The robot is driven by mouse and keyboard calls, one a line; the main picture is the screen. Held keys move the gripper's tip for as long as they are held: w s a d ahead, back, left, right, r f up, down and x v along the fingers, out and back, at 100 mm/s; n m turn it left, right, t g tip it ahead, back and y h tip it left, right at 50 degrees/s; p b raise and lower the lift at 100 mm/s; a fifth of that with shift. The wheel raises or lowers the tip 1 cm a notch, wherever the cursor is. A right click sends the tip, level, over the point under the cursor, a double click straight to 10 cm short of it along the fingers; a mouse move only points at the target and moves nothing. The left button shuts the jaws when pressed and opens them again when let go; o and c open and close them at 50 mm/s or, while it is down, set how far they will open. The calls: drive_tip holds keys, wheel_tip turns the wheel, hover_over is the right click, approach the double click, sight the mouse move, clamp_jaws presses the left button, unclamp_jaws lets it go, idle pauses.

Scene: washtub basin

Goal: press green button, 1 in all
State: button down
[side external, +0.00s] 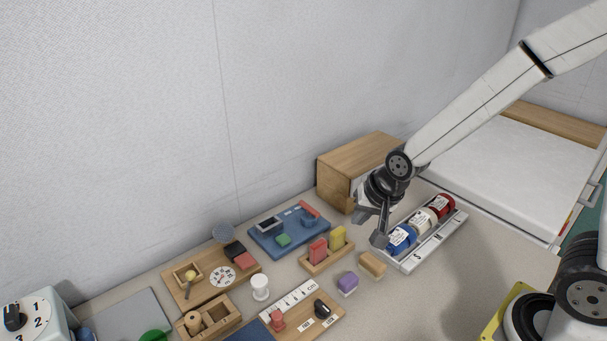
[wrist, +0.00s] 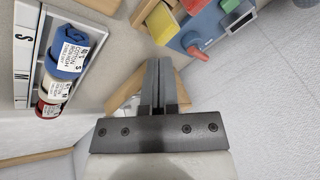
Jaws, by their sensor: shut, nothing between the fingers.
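A round green dome (side external: 153,336), which looks like the green button, shows at the bottom edge of the side view and is partly cut off. A small green piece (side external: 283,240) also sits on a blue board (side external: 262,238); I cannot tell whether it can be pressed. My gripper (side external: 379,240) is shut and empty, pointing down beside the tray of rolls, well to the right of both green things. In the wrist view, its fingers (wrist: 158,65) are together with nothing between them.
A tray (side external: 409,266) with blue, white and red rolls lies by my gripper. A wooden box (side external: 341,186) stands behind. Red and yellow blocks, a purple block (side external: 348,283), wooden boards and a dial box (side external: 37,318) fill the table leftward.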

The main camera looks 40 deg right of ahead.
sight(286, 239)
drive_tip(key=w+a+m+t, duration=0.2)
drive_tip(key=w+a+m, duration=0.2)
drive_tip(key=w+m, duration=0.2)
drive_tip(key=w+a+r+m+t+y, duration=0.1)
drive_tip(key=w+a+m+t, duration=0.1)
drive_tip(key=w+a+m, duration=0.2)
drive_tip(key=shift+w+a+r+m, duration=0.3)
drive_tip(key=shift+w+m, duration=1.35)
drive_tip(key=shift+m, duration=1.75)
drive_tip(key=shift+f, duration=0.2)
drive_tip(key=shift+f, duration=4.2)
